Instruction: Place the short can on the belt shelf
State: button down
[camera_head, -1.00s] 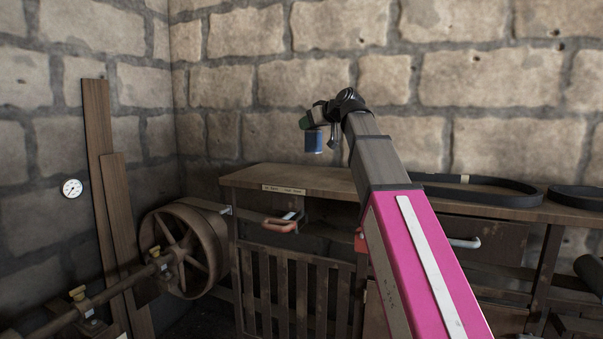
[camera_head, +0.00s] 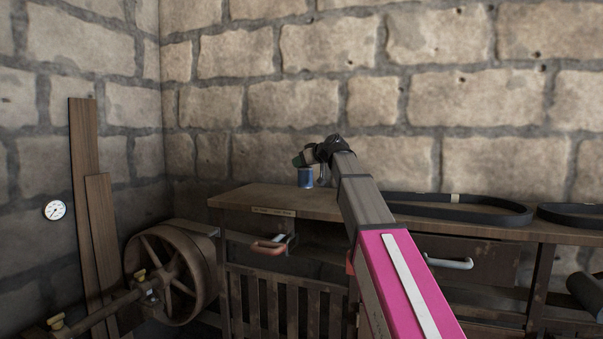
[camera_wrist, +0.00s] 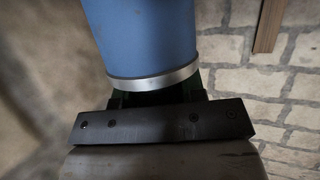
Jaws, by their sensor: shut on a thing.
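The short can (camera_head: 305,178) is blue with a silvery rim. It hangs upright under my gripper (camera_head: 306,161) at the left part of the belt shelf's wooden top (camera_head: 262,198). Its bottom edge looks level with or very near the shelf top; I cannot tell whether it touches. In the wrist view the blue can (camera_wrist: 140,35) fills the upper middle, with its metal rim toward the dark gripper body (camera_wrist: 160,120). My gripper is shut on the can; the fingertips are mostly hidden behind it.
Black belts (camera_head: 455,207) lie on the shelf top to the right. A label (camera_head: 273,211) is on the shelf's front edge. A spoked wheel (camera_head: 172,262) stands at the left, below the shelf. Planks (camera_head: 84,190) and a gauge (camera_head: 54,210) are at the left wall. The shelf top around the can is clear.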

aim_at(301, 171)
jog(key=shift+f, duration=1.85)
jog(key=c, duration=0.7)
grip_release()
jog(key=v, duration=1.2)
